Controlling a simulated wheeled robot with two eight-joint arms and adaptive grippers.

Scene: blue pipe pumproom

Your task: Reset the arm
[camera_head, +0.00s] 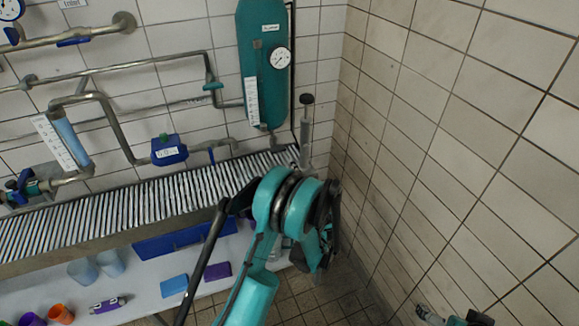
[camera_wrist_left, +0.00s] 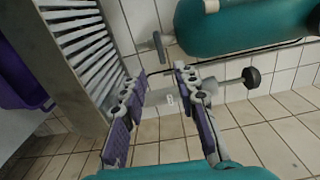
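My left arm (camera_head: 268,250) rises from the bottom centre of the head view and bends at its teal joint in front of the grating's right end. The gripper end there is largely hidden behind the arm. In the left wrist view my left gripper (camera_wrist_left: 160,75) has its two purple-padded fingers spread apart with nothing between them. It points at the tiled wall and floor beside the grating. Part of what looks like my right arm (camera_head: 455,318) is cut off at the lower right edge; its fingers cannot be made out.
A slatted metal grating (camera_head: 130,208) runs along the wall. A teal tank (camera_head: 263,70) with a gauge hangs above its right end. Cups (camera_head: 60,314) and small blue and purple blocks (camera_head: 217,271) lie on a white surface below. A tiled wall (camera_head: 450,130) closes the right side.

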